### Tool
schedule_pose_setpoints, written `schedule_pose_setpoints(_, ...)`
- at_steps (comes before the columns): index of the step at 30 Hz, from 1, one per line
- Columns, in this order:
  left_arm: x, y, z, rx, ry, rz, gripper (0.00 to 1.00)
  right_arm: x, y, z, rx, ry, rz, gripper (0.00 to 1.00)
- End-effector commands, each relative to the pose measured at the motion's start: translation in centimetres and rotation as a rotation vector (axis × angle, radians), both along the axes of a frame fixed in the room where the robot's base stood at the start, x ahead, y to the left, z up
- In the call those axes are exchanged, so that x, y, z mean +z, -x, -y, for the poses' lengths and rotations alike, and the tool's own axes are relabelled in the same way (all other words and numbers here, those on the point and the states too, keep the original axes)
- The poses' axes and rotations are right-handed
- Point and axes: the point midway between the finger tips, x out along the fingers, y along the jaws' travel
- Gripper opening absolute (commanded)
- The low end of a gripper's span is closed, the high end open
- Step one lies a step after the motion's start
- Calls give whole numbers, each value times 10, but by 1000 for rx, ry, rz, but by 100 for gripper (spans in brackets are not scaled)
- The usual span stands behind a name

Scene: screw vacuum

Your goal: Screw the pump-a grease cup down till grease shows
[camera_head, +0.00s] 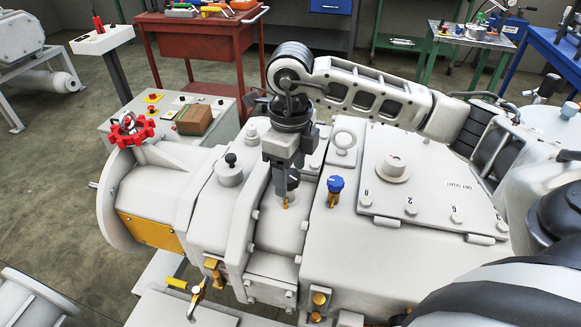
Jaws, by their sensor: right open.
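A small grease cup with a dark cap (293,180) and a brass stem stands on the grey pump housing (272,232). A second cup with a blue cap (335,184) and a brass stem stands just to its right. I see no label telling which is pump-a's. My right gripper (286,172) is open and points down over the dark-capped cup. Its fingers hide part of that cap, and I cannot tell whether they touch it. No grease can be made out. My left gripper is not in view.
A red handwheel (131,131) and a black knob (231,159) stand left on the machine. A bolted cover plate (430,185) lies to the right. A control box (215,115), a red tool cart (190,38) and a green-legged cart (470,35) stand behind.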

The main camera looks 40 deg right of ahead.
Motion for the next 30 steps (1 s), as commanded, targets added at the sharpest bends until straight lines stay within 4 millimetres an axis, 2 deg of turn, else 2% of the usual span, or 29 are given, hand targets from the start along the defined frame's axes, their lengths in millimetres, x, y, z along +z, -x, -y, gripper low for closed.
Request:
schedule_pose_setpoints(4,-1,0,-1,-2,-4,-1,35,4,0,0,0,-1,0,62)
schedule_pose_setpoints(8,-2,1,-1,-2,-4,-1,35,20,-1,0,1,-2,5,62)
schedule_pose_setpoints(16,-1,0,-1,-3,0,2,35,84,-1,0,2,-1,6,62)
schedule_pose_setpoints(21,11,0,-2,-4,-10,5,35,127,-1,1,-1,1,5,62)
schedule_pose_setpoints(25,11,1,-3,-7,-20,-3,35,146,0,0,0,1,4,62)
schedule_pose_setpoints(30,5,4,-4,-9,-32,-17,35,158,0,0,-1,0,1,62)
